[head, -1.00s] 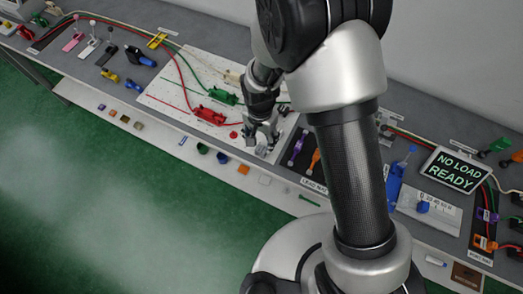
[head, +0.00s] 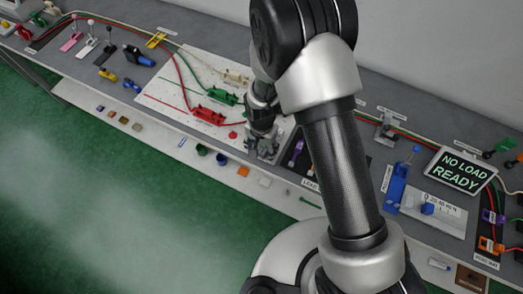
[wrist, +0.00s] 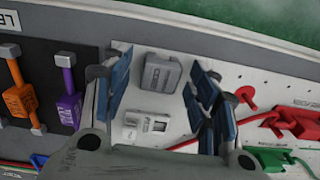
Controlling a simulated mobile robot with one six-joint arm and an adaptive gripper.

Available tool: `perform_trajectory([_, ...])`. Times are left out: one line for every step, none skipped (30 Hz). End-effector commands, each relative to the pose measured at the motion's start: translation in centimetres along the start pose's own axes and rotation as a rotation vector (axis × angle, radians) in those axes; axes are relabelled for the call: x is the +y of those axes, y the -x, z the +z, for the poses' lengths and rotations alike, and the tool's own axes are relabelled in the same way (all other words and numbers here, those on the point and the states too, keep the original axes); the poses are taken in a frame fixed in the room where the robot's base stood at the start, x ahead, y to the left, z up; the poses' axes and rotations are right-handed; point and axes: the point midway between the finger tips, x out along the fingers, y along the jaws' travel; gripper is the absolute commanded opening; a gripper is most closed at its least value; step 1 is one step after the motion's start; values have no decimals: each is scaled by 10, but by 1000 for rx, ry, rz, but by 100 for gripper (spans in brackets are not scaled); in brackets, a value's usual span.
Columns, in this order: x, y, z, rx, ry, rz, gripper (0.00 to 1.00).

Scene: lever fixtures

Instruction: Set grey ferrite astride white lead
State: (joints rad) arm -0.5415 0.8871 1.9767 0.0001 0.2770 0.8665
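In the wrist view a grey ferrite block (wrist: 161,72) lies on the pale board between the fingers of my gripper (wrist: 158,82). The fingers are open, one on each side of it, with gaps visible. A white block (wrist: 146,128) lies just beside it, nearer my wrist. In the head view my gripper (head: 263,148) is low over the right end of the white board (head: 165,92) and hides the ferrite. A cream-white lead fixture (head: 236,77) stands at the board's back, behind the green and red ones. The white lead's full run is hard to make out.
Red (head: 208,116) and green (head: 221,96) lead fixtures stand left of my gripper. A dark panel with purple (wrist: 68,105) and orange (wrist: 20,102) levers lies on the other side. The front ledge holds small coloured pieces. A display (head: 461,170) reads "NO LOAD READY".

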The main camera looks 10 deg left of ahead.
Motion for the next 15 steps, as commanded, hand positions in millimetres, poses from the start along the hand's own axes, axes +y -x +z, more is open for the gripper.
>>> perform_trajectory([0, 0, 0, 0, 0, 0, 49])
perform_trajectory([0, 0, 0, 0, 0, 0, 47])
perform_trajectory([0, 0, 0, 0, 0, 0, 44])
perform_trajectory([0, 0, 0, 0, 0, 0, 42])
perform_trajectory([0, 0, 0, 0, 0, 0, 40])
perform_trajectory([0, 0, 0, 0, 0, 0, 38])
perform_trajectory([0, 0, 0, 0, 0, 0, 36])
perform_trajectory([0, 0, 0, 0, 0, 0, 34])
perform_trajectory([0, 0, 0, 0, 0, 0, 31])
perform_trajectory([0, 0, 0, 0, 0, 0, 29])
perform_trajectory([0, 0, 0, 0, 0, 0, 27])
perform_trajectory([0, 0, 0, 0, 0, 1, 24])
perform_trajectory([0, 0, 0, 0, 0, 1, 22])
perform_trajectory([0, 0, 0, 0, 0, 0, 20])
perform_trajectory([0, 0, 0, 0, 0, 1, 18])
